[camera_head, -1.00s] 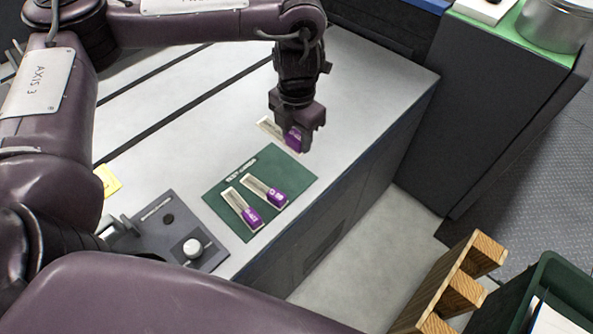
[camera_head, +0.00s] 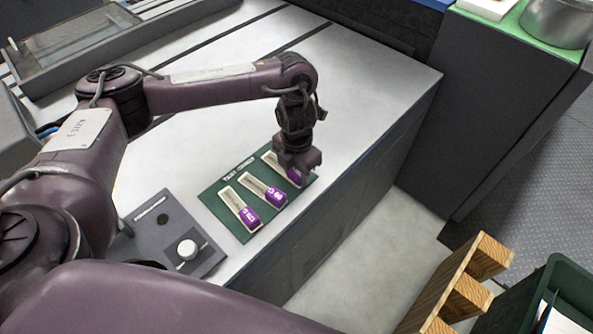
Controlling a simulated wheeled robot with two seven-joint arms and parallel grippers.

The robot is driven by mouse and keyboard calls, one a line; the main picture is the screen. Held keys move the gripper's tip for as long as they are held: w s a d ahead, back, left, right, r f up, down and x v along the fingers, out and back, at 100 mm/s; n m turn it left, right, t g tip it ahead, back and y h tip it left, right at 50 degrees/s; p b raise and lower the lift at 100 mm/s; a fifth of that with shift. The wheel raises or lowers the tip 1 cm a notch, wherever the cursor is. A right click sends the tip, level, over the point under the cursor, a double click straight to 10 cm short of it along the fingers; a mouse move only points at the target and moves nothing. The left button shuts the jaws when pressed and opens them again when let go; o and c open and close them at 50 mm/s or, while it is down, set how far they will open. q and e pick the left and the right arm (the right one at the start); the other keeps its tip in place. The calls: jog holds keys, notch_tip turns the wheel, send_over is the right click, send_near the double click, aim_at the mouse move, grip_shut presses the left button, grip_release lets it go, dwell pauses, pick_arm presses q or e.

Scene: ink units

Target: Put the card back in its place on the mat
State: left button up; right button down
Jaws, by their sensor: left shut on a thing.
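The green mat (camera_head: 222,209) lies on the grey bench top near its front edge. Two cards with purple ends lie on it side by side, the left card (camera_head: 240,209) and the middle card (camera_head: 263,189). A third card (camera_head: 271,160) is at the mat's right part, roughly parallel to the others. My left gripper (camera_head: 298,169) is over this card's purple end and shut on it. The gripper hides part of the card, and I cannot tell whether it touches the mat. My right gripper is not in view.
A grey control box (camera_head: 167,232) with a white knob stands left of the mat. The bench front drops to the floor just beyond the mat. A wooden pallet (camera_head: 462,290) and a dark green bin (camera_head: 560,285) are at lower right. The bench top behind the mat is clear.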

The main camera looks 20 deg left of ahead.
pick_arm(q)
jog(key=shift+f, duration=0.2)
jog(key=o, duration=1.1)
jog(key=shift+c, duration=0.2)
jog(key=shift+r, duration=0.1)
jog(key=shift+r, duration=0.5)
notch_tip(320, 180, up, 11)
jog(key=p, duration=0.2)
jog(key=shift+r, duration=0.15)
